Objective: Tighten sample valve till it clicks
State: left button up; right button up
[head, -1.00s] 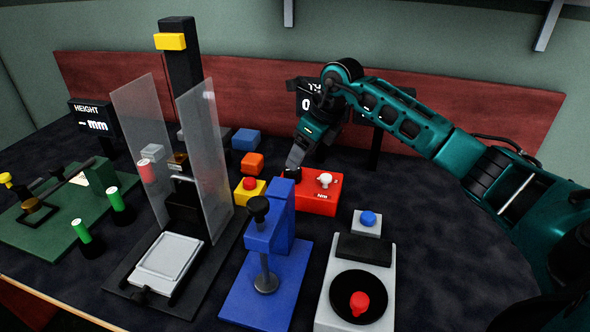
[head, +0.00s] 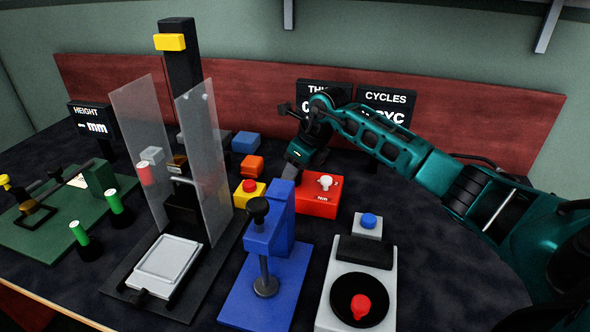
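A red box marked "Nm" (head: 322,207) stands mid-table with a white valve-like piece (head: 325,183) on its top. A grey round turntable station at the front right carries a red knobbed piece (head: 360,305) on a black disc (head: 343,290). My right gripper (head: 291,176) points down at the left part of the red box's top, behind the blue stand. Its fingertips are partly hidden, and I cannot tell whether they hold anything. My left gripper is not in view. Which piece is the sample valve is not labelled.
A blue press stand (head: 257,273) is in front of the gripper. A yellow box with a red button (head: 249,189) and an orange block (head: 252,165) stand to its left. Clear panels (head: 197,150) flank a black column. Dark table at right is free.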

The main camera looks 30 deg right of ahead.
jog(key=c, duration=0.5)
jog(key=shift+r+m+p, duration=0.15)
jog(key=shift+m+p, duration=0.35)
jog(key=shift+p, duration=0.1)
jog(key=shift+c, duration=0.2)
jog(key=shift+m+h+p, duration=0.4)
jog(key=shift+m+h, duration=0.1)
jog(key=shift+m, duration=0.4)
jog(key=shift+a+m+t, duration=0.1)
jog(key=shift+m+t, duration=0.2)
jog(key=shift+m, duration=0.3)
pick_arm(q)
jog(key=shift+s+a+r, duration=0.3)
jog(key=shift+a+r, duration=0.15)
pick_arm(e)
jog(key=o, duration=1)
jog(key=shift+c, duration=0.2)
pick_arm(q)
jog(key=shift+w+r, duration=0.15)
pick_arm(e)
jog(key=shift+o, duration=0.5)
